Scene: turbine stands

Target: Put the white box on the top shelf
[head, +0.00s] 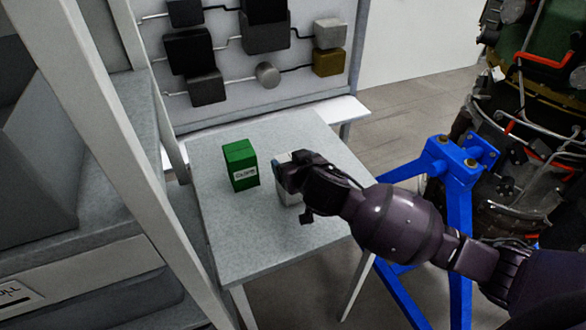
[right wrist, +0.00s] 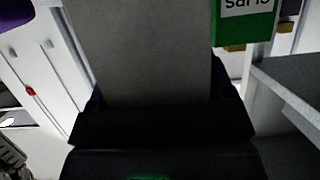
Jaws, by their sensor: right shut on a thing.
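The white box (head: 291,196) stands upright at the small grey table, mostly hidden behind my right gripper (head: 292,178) in the head view. In the right wrist view the white box (right wrist: 140,50) fills the space between the dark fingers as a pale grey face. My right gripper is shut on it. I cannot tell whether its base touches the table. A shelving unit with white posts (head: 105,115) stands at the left, and a grey shelf surface (head: 135,105) shows between the posts. My left gripper is not in view.
A green box (head: 240,167) with a white label stands on the grey table (head: 235,235), left of the white box. A panel with dark blocks (head: 190,50) is behind. A blue stand (head: 455,165) holds a turbine at the right. The table's front part is clear.

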